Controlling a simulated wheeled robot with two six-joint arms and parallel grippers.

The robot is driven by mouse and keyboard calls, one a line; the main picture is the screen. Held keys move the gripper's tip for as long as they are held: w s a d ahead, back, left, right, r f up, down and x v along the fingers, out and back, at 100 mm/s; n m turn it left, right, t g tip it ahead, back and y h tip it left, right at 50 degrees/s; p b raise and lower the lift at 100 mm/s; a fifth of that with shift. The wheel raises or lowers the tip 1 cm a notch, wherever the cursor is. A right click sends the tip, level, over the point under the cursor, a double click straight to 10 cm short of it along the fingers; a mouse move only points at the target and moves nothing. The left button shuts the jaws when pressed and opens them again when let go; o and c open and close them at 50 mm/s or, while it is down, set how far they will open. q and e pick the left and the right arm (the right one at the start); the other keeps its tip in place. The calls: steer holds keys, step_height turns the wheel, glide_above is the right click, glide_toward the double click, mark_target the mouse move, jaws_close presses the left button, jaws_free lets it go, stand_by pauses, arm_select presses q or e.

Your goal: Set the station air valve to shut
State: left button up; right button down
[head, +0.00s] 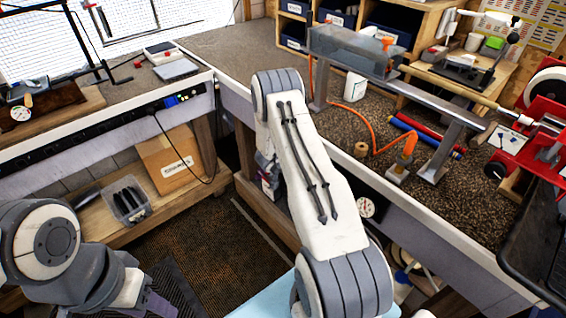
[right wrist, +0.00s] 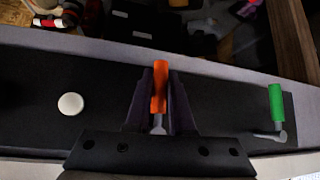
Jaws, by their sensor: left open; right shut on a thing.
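In the right wrist view a lever with an orange handle (right wrist: 160,82) stands out from a dark panel (right wrist: 215,115). My right gripper (right wrist: 160,95) is shut on the orange handle, one finger on each side. A second lever with a green handle (right wrist: 276,103) is apart to the right, its handle upright in the picture. I cannot read labels telling which lever is the air valve. In the head view my right arm hides its own gripper. My left gripper (head: 150,298) is low at the left, open and away from the bench.
A round white knob (right wrist: 70,103) is on the panel left of my right gripper. In the head view an orange hose (head: 375,135) runs over the bench to an orange fitting (head: 407,146). A cardboard box (head: 167,160) and a clear bin (head: 127,203) sit on the lower shelf.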

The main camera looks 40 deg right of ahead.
steer(key=shift+s+f, duration=0.2)
steer(key=shift+s, duration=0.05)
steer(key=c, duration=0.8)
jaws_free()
steer(key=shift+d, duration=0.1)
steer(key=shift+w+r, duration=0.1)
steer(key=shift+w, duration=0.05)
steer(key=shift+a+r, duration=0.15)
steer(key=shift+a, duration=0.05)
steer(key=v, duration=1)
steer(key=shift+b, duration=0.35)
steer(key=shift+w, duration=0.1)
